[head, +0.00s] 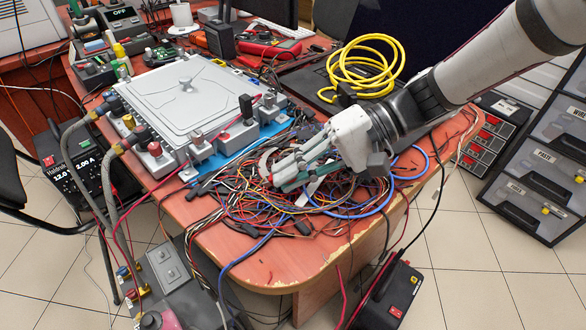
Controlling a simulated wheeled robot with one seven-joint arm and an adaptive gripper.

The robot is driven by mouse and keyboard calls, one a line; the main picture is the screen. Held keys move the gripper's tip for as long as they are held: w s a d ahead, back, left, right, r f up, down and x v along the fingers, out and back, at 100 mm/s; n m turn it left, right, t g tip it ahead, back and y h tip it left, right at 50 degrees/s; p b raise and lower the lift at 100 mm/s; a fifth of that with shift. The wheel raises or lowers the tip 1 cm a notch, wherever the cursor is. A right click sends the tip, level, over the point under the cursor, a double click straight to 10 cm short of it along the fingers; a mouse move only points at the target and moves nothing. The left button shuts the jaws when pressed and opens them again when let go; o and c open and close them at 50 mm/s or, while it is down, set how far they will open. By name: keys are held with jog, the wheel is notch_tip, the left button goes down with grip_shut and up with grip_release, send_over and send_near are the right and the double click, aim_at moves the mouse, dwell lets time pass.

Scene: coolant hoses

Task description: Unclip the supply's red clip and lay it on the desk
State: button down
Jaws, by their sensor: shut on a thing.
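My gripper (272,178) reaches in from the upper right and is low over the wire tangle on the desk. It is shut, with a small bit of red at its fingertips that looks like the red clip (269,178). The fingers hide most of it. I cannot tell whether it touches the wires below. The supply (75,172), a dark box with a lit display, stands at the left below the desk edge. A thin red lead runs over the desk's left edge. The orange-brown desk (255,268) shows bare along its front edge.
A grey lidded block with fittings (180,88) stands left of my gripper, with thick grey hoses (106,185) at its left. A wire tangle (250,208) covers the desk's middle. A yellow coil (365,68) lies behind. Black drawer units (545,140) stand at right.

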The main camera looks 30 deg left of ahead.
jog(key=c, duration=1.5)
grip_release()
jog(key=shift+c, duration=0.2)
jog(key=v, duration=1.2)
jog(key=shift+d, duration=0.1)
